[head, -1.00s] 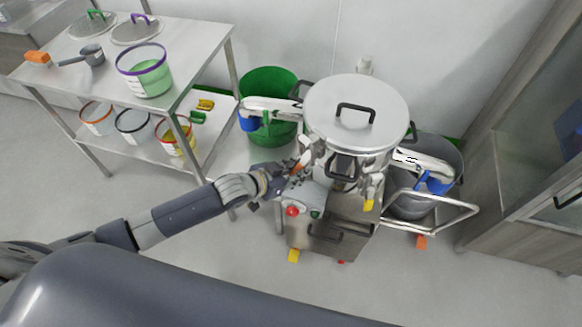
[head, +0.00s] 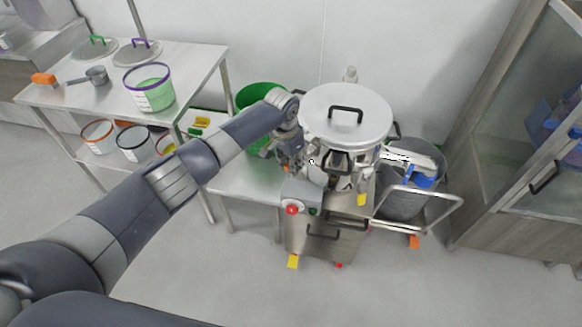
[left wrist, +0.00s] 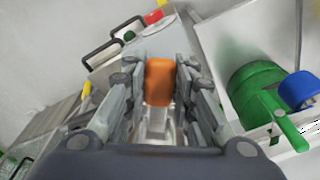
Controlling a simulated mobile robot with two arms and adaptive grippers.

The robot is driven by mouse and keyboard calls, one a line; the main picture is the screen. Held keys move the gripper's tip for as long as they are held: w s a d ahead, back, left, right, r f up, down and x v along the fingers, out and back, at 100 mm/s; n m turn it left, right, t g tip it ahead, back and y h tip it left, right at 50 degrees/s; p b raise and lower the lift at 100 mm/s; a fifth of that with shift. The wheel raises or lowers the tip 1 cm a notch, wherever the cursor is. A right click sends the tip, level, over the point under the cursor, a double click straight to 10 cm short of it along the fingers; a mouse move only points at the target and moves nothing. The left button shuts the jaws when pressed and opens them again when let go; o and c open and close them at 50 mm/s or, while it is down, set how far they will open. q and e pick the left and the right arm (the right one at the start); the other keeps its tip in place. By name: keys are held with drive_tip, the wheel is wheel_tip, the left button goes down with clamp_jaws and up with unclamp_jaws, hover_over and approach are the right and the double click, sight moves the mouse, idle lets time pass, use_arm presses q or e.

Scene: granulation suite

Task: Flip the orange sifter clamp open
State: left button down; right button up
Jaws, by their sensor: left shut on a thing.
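The sifter (head: 345,125) is a round steel machine with a lidded top and a black handle, standing on a steel base. The orange clamp (left wrist: 160,80) shows in the left wrist view between my left gripper's fingers (left wrist: 160,88), which are shut on its orange part. In the head view my left gripper (head: 291,165) is at the sifter's left side, and only a speck of the orange clamp (head: 285,168) shows. My right gripper is not in view.
The control box with a red button (head: 292,210) is just in front of the gripper. A green bucket (head: 255,97) stands behind the arm. A steel table (head: 205,62) with buckets is at left, a grey bin (head: 410,200) at right. The front floor is clear.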

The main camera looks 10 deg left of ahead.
use_arm(q)
drive_tip(key=shift+w+d+r, duration=0.1)
drive_tip(key=shift+w+r, duration=0.25)
drive_tip(key=shift+r, duration=0.25)
drive_tip(key=shift+w+d+r, duration=0.1)
drive_tip(key=shift+d, duration=0.15)
idle(0.4)
drive_tip(key=c, duration=1.3)
unclamp_jaws()
drive_tip(key=shift+c, duration=0.2)
drive_tip(key=shift+w+d+f, duration=0.15)
drive_tip(key=shift+d+f, duration=0.1)
drive_tip(key=shift+a+r, duration=0.2)
drive_tip(key=r, duration=0.7)
drive_tip(key=s+r, duration=0.1)
drive_tip(key=r, duration=0.3)
drive_tip(key=shift+a+r, duration=0.1)
drive_tip(key=shift+r, duration=0.2)
